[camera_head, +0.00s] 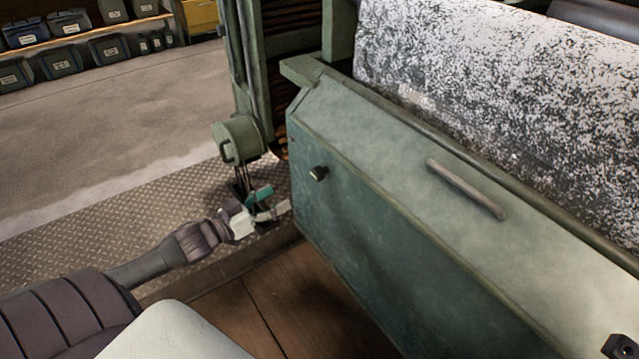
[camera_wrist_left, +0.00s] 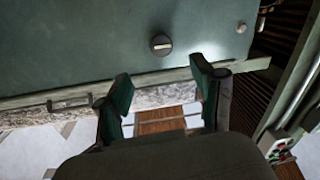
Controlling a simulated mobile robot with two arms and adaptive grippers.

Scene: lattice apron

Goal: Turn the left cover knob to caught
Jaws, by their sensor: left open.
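The left cover knob (camera_head: 318,172) is a small dark round knob near the left end of the green cover (camera_head: 400,200). In the left wrist view a round dark knob (camera_wrist_left: 161,45) with a pale bar lying about level across its face shows on the green panel, ahead of the fingers. My left gripper (camera_head: 274,200) is open and empty, low and left of the knob by the cover's left edge. In the left wrist view its two fingers (camera_wrist_left: 163,87) stand apart, with the knob beyond them, not touched. My right gripper is not in view.
A bar handle (camera_head: 465,188) is fixed on the cover's sloping face. A dark fitting (camera_head: 620,347) shows at the bottom right. A green post with a round housing (camera_head: 238,140) stands close behind my left gripper. Tread-plate floor (camera_head: 120,205) lies clear to the left.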

